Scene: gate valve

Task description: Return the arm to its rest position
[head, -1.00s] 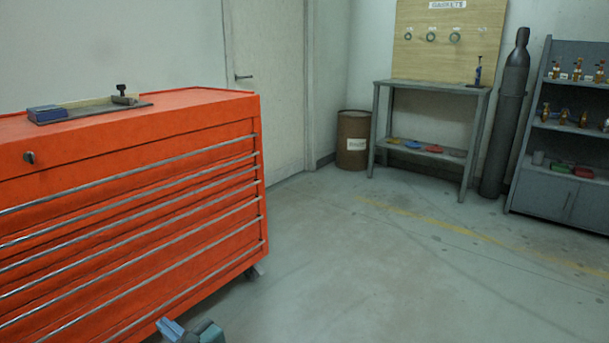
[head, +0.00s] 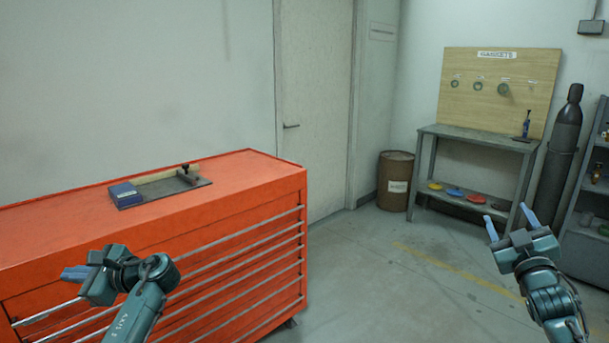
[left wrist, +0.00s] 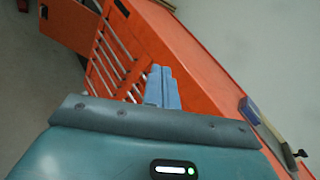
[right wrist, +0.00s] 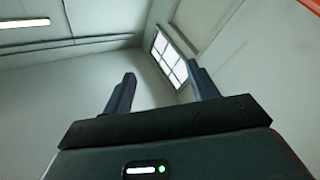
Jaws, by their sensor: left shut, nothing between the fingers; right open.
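My left gripper (head: 75,273) is in front of the orange tool chest (head: 230,170) in the head view, apart from its top. Its blue fingers are together and empty in the left wrist view (left wrist: 162,88). My right gripper (head: 508,221) is raised at the right side of the head view, over open floor. In the right wrist view its two fingers (right wrist: 158,90) stand apart with nothing between them, against walls and a window.
On the chest lies a dark tray (head: 160,193) with a blue box (head: 125,194). A brown drum (head: 396,181), a workbench (head: 478,138) under a gasket board (head: 497,85), a dark gas cylinder (head: 562,150) and a shelf unit (head: 598,190) stand at the back. The floor between is clear.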

